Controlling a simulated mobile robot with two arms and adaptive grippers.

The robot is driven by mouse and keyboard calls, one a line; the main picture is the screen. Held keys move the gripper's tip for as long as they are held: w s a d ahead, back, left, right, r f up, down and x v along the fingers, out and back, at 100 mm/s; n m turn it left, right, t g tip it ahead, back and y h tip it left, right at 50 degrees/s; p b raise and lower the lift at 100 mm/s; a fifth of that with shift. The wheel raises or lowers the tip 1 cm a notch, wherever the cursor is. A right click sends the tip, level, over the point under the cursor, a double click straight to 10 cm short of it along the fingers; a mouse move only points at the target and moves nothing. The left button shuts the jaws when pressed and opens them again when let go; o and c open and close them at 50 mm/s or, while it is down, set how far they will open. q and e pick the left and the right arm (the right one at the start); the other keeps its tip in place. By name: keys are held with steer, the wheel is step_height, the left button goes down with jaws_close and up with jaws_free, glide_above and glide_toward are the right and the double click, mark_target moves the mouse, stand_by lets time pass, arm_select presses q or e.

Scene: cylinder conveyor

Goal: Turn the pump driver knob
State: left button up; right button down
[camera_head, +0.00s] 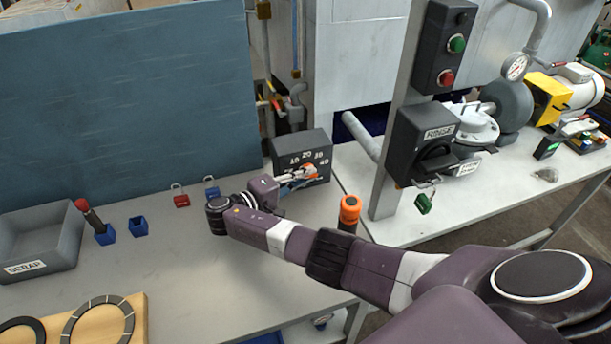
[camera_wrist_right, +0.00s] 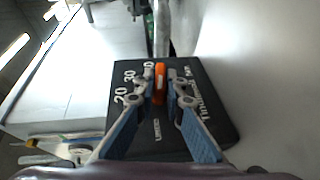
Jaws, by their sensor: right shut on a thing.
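The pump driver box (camera_head: 302,150) is a dark box with a numbered dial face, standing at the right end of the grey bench. Its orange knob (camera_head: 310,168) shows partly behind my right gripper (camera_head: 297,173). In the right wrist view, the orange knob (camera_wrist_right: 159,83) sits between the two fingertips of my right gripper (camera_wrist_right: 161,90). The fingers are shut on the knob, one on each side. The numbers 20 and 30 show on the box face (camera_wrist_right: 180,140) to the left of the knob. My left gripper is in neither view.
A black-and-orange cylinder (camera_head: 349,212) stands near my right forearm. Red (camera_head: 180,196) and blue (camera_head: 211,186) padlocks lie left of the wrist. A grey scrap bin (camera_head: 38,245) is at the far left. A post with a RINSE switch box (camera_head: 428,140) rises to the right.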

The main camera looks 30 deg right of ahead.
steer(key=c, duration=2)
jaws_free()
steer(key=shift+a, duration=0.1)
steer(key=v, duration=1.2)
